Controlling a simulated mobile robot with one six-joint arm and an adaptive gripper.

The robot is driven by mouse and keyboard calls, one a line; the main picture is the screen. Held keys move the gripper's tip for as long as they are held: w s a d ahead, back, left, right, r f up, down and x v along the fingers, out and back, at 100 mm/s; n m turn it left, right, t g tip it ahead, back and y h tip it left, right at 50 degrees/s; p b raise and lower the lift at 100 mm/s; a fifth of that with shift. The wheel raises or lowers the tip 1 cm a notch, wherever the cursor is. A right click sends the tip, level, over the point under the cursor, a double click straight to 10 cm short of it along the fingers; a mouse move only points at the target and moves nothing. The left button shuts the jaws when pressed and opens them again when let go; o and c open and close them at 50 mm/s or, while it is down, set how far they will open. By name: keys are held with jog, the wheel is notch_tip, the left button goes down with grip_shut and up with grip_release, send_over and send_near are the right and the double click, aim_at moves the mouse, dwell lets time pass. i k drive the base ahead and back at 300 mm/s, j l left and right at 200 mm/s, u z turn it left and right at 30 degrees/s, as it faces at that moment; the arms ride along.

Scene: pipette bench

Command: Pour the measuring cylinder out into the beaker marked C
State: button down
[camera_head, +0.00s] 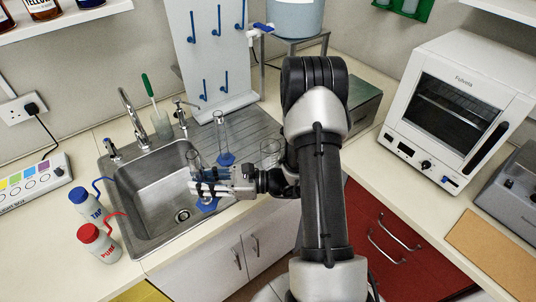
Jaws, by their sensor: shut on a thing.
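My gripper (207,187) reaches left from the arm to the front edge of the sink. It is shut on a clear measuring cylinder (195,159) with a blue foot (207,204), whose top shows above the fingers. The cylinder looks slightly tilted; its contents cannot be made out. A second clear cylinder (222,137) with a blue foot stands on the ribbed draining board, behind the gripper. A clear glass vessel, perhaps a beaker (268,147), stands right of it, partly hidden by my arm. No letter C can be read on it.
The steel sink basin (150,208) lies left of and under the gripper. A tap (130,110), a glass with a green-handled brush (161,124) and a peg rack (212,60) stand behind. Two wash bottles (98,243) stand left. An oven (450,105) stands right.

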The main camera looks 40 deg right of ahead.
aim_at(270, 149)
jog(key=j+z, duration=0.15)
jog(key=z, duration=0.2)
jog(key=j+z, duration=0.15)
jog(key=z, duration=0.25)
jog(key=j+z, duration=0.15)
jog(key=z, duration=0.2)
